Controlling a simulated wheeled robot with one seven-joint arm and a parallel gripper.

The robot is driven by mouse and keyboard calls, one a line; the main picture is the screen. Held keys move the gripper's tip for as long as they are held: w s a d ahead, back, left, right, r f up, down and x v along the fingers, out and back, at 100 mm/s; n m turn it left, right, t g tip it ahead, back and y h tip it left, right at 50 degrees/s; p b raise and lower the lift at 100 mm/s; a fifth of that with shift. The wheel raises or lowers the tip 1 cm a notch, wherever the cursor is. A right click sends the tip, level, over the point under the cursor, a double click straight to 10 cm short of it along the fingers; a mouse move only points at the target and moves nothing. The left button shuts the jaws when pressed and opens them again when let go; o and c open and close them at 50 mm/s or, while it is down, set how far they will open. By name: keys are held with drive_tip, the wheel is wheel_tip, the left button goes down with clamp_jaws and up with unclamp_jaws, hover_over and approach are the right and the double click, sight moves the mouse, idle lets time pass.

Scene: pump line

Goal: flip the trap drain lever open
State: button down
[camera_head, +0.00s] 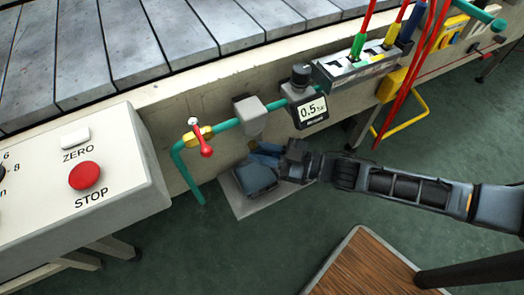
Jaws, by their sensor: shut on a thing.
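A grey box-shaped trap (251,117) hangs in the green pipe run on the line's side wall. Just below it, a small brass-coloured fitting (253,145) shows with a blue lever (267,149) running right from it. My gripper (286,160) reaches in from the right and is shut at the blue lever. The fingertips and the lever's far end are small and partly hidden, so the exact grip is unclear.
A red-handled valve (203,142) sits left on the green pipe, and a gauge reading 0.5 (311,110) sits right. A blue-grey block (255,178) lies below on a pale plate (247,208). A control box (95,170) stands left, a wooden top (366,268) at lower right.

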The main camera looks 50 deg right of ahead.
drive_tip(key=shift+d+f, duration=0.1)
drive_tip(key=shift+d, duration=0.1)
drive_tip(key=c, duration=1)
unclamp_jaws()
drive_tip(key=shift+a, duration=0.1)
